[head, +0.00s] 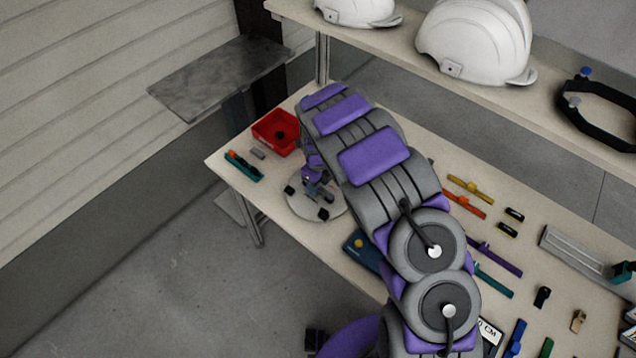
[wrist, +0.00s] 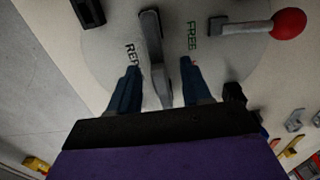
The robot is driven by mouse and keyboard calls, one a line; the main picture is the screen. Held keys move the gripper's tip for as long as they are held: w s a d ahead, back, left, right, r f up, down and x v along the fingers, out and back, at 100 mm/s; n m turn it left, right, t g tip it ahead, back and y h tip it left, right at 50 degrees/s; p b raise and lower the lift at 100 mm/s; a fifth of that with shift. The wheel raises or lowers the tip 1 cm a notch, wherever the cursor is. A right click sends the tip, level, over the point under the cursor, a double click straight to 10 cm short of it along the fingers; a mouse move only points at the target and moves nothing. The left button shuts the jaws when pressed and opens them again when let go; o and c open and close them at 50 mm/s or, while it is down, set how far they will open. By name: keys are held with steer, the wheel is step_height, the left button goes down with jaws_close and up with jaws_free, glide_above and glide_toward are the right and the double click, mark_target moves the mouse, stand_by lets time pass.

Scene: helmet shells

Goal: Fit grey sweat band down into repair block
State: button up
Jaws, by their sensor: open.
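My gripper (wrist: 161,68) is open over a pale round plate (wrist: 100,50), its two blue fingers pointing at it. A grey bar (wrist: 152,35) lies between the fingers, with a gap on each side. I cannot tell whether this bar is the grey sweat band. The plate carries the word FREE and a partly hidden word starting REP. Black blocks stand on the plate, one at the upper left (wrist: 88,12). I cannot tell which part is the repair block. In the head view my gripper (head: 317,190) is low over the same plate (head: 300,207), partly hidden by my arm.
A lever with a red knob (wrist: 289,22) reaches in beside the right finger. A red bin (head: 272,128) and a teal holder (head: 243,166) stand near the plate. Coloured strips (head: 470,189) lie to the right. White helmets (head: 475,45) sit on the shelf above.

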steer(key=shift+r, duration=0.1)
step_height(320, 180, up, 17)
steer(key=p, duration=0.2)
steer(key=shift+a, duration=0.1)
stand_by(0.5)
steer(key=s+d+r+n, duration=1)
steer(key=s+d+r, duration=0.3)
steer(key=s, duration=0.2)
steer(key=s+d+r+n+g, duration=0.1)
steer(key=s+n, duration=0.6)
steer(key=s, duration=0.5)
steer(key=s+d+r+n, duration=0.1)
steer(key=s+d+n, duration=0.1)
steer(key=s+n, duration=0.6)
steer(key=s, duration=0.4)
steer(key=shift+s+d+n+g, duration=0.2)
steer(key=shift+s+n+g, duration=0.1)
steer(key=shift+s+g, duration=0.1)
